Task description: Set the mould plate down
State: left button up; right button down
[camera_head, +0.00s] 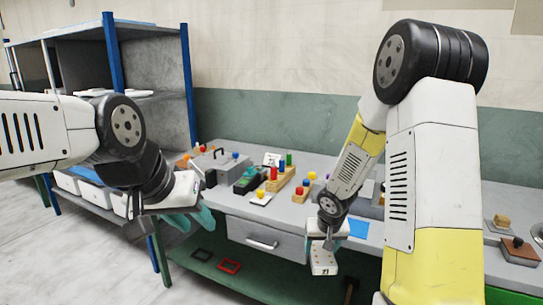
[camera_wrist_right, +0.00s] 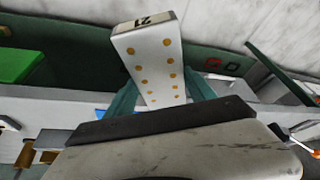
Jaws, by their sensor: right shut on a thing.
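The mould plate (camera_head: 323,262) is a white slab with the number 21 on its edge. In the right wrist view the mould plate (camera_wrist_right: 152,62) shows two rows of orange dots on its face. My right gripper (camera_head: 327,232) is shut on it and holds it in front of the bench's front edge. Its teal fingers (camera_wrist_right: 163,98) stand on either side of the plate's near end. My left gripper (camera_head: 190,219), with teal fingers apart, is open and empty in front of the bench's left end.
The grey bench (camera_head: 235,204) carries a grey toolbox (camera_head: 213,165), wooden peg blocks (camera_head: 281,180) with coloured pegs and a blue patch (camera_head: 358,228). A drawer (camera_head: 265,240) sits under its top. Red frame (camera_head: 229,266) lies on the green lower shelf. A blue-post rack (camera_head: 188,85) stands left.

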aim_at(324, 257)
jog(key=shift+s+f, duration=0.75)
jog(key=shift+f, duration=0.15)
jog(key=shift+s+d+f, duration=0.25)
jog(key=shift+s+f, duration=0.1)
jog(key=shift+s, duration=0.2)
jog(key=shift+a, duration=0.15)
